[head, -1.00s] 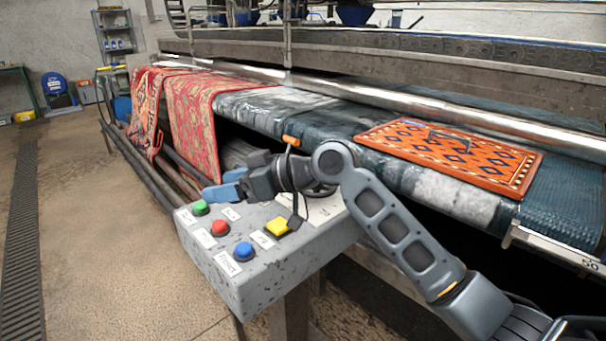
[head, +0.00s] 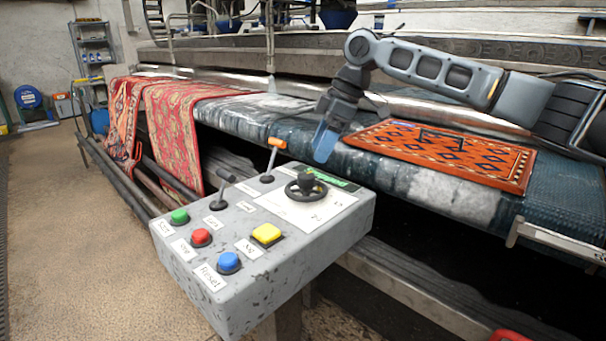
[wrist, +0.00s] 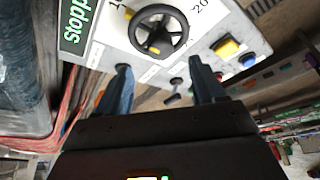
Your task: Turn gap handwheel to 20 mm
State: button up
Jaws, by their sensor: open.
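The gap handwheel (head: 306,187) is a small black wheel with a hub knob, on a white dial plate on top of the grey control box (head: 345,222). In the wrist view the handwheel (wrist: 158,32) shows near the top, with a yellow mark on it and printed numbers beside it, one reading 20. My gripper (head: 323,146) hangs above and behind the box, pointing down, apart from the wheel. Its two blue fingers (wrist: 158,82) are spread with nothing between them. A green display (wrist: 73,22) lies beside the dial, only partly in view.
The box also carries an orange-tipped lever (head: 276,144), a black lever (head: 226,178), and green, red, blue and yellow (head: 266,233) buttons. An orange patterned rug (head: 440,152) lies on the wet belt behind. Red rugs (head: 185,125) drape over the belt at left.

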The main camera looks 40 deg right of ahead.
aim_at(307, 174)
jog(key=b+x, duration=0.1)
jog(key=x, duration=0.6)
jog(key=shift+w+a+f, duration=0.1)
jog(key=shift+f, duration=0.1)
jog(key=shift+c, duration=0.3)
jog(key=c, duration=1)
jog(key=shift+r+p, duration=0.15)
jog(key=shift+p, duration=0.25)
